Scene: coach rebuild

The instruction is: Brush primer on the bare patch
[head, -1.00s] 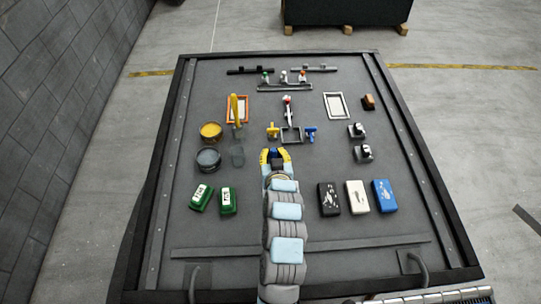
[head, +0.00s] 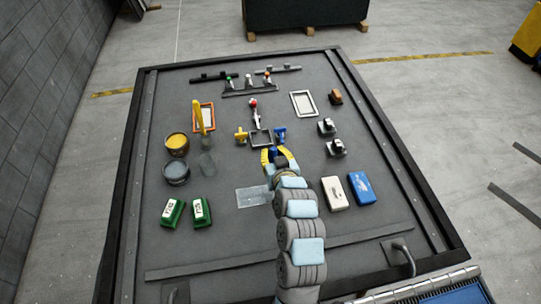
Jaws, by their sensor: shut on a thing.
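My gripper (head: 277,155), with yellow fingers, is near the middle of the bench, just in front of a small dark square frame (head: 261,138). Its fingers are shut around a small blue thing that is mostly hidden. A pot with yellow contents (head: 177,143) and a pot with grey-blue contents (head: 176,172) stand at the left. A yellow upright handle (head: 199,114) stands at an orange-framed panel (head: 204,126). A pale flat rectangle (head: 252,197) lies left of my arm. I cannot tell which surface is the bare patch.
Two green blocks (head: 173,212) sit front left. A white box (head: 334,193) and a blue box (head: 361,187) lie right of my arm. The front centre-left is clear.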

